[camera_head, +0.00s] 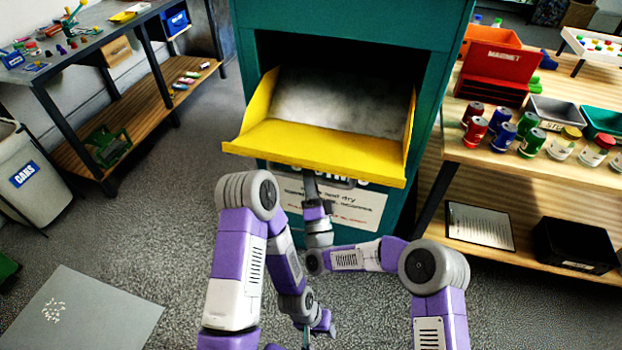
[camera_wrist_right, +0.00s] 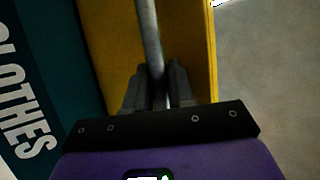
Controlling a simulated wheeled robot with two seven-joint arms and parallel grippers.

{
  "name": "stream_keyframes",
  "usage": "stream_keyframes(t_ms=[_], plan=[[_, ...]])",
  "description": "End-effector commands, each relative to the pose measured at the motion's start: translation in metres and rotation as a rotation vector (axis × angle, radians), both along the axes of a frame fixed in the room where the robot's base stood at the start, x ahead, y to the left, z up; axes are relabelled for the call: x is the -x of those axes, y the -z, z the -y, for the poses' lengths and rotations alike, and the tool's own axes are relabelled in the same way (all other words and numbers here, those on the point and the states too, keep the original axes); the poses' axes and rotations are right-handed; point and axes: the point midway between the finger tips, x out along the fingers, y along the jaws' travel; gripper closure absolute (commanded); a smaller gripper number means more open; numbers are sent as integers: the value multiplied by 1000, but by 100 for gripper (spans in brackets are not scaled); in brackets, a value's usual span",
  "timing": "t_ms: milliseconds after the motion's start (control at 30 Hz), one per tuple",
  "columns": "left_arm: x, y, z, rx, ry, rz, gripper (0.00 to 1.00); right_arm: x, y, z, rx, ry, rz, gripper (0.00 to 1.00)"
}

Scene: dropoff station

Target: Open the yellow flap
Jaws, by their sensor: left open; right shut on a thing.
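The yellow flap (camera_head: 320,145) is on the front of the teal bin (camera_head: 350,22). It is tilted outward, with its grey inner surface and yellow side walls showing and a dark opening behind. My right gripper (camera_head: 311,186) is just under the flap's front edge. In the right wrist view, the right gripper (camera_wrist_right: 160,80) is shut on a grey bar handle (camera_wrist_right: 149,35) that runs along the yellow flap (camera_wrist_right: 112,40). My left gripper (camera_head: 307,338) is low in front of the bin, apart from the flap. It is open, though small in the picture.
A shelf unit (camera_head: 462,150) with cans, jars and trays stands close on the right. A workbench (camera_head: 85,45) and a cans bin (camera_head: 28,170) are on the left. The floor (camera_head: 150,235) left of my arms is mostly clear, with a grey mat (camera_head: 100,310) on it.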

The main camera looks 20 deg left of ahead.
Motion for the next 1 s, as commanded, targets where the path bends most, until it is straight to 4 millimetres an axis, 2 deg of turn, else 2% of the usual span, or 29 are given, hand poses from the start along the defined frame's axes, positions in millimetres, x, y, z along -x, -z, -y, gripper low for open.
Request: stream_keyframes(t_ms=[33, 167, 633, 1000], plan=[[0, 0, 0, 0, 0, 0, 57, -3, -1, 1, 0, 6, 0, 75], [0, 0, 0, 0, 0, 0, 57, -2, -2, 1, -1, 4, 1, 56], [0, -1, 0, 0, 0, 0, 57, 3, -1, 2, -4, 0, 3, 56], [0, -12, 0, 0, 0, 0, 57, 41, 32, 30, -1, 1, -4, 56]])
